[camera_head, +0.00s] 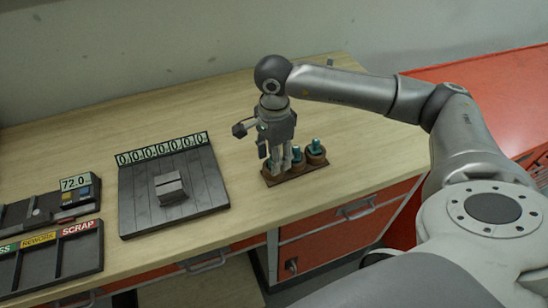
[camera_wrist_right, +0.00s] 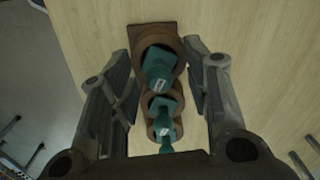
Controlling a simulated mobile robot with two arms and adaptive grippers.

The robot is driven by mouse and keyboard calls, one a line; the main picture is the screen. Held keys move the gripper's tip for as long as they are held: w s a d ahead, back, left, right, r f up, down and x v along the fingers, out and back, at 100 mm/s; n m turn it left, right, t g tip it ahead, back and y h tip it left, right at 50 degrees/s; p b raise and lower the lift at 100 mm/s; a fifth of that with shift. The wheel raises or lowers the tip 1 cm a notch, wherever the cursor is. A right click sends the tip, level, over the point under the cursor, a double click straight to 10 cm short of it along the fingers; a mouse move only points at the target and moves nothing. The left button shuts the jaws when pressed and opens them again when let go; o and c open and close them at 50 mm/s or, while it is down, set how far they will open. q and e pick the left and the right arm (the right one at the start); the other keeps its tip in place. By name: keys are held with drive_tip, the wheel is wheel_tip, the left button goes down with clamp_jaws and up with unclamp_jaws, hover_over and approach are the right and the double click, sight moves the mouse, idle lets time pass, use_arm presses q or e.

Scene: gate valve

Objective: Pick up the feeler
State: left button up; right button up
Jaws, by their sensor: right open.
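A brown rack (camera_head: 297,177) stands near the front edge of the bench and holds teal-topped pieces in round brown cups; one of these may be the feeler, but I cannot tell which. Two teal tops show in the head view, the middle one (camera_head: 297,151) and the right one (camera_head: 316,145). My right gripper (camera_head: 279,166) points down over the rack's left end and hides what stands there. In the right wrist view the open gripper (camera_wrist_right: 158,62) has its fingers on either side of the nearest-looking teal piece (camera_wrist_right: 158,72), apart from it. My left gripper is out of view.
A dark slatted board (camera_head: 140,200) with a row of digit displays and a grey block (camera_head: 170,188) lies left of the rack. A display reading 72.0 (camera_head: 74,183) and a sorting tray (camera_head: 62,252) sit farther left. The bench behind is clear.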

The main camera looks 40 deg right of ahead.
clamp_jaws()
drive_tip(key=shift+r, duration=0.1)
idle(0.3)
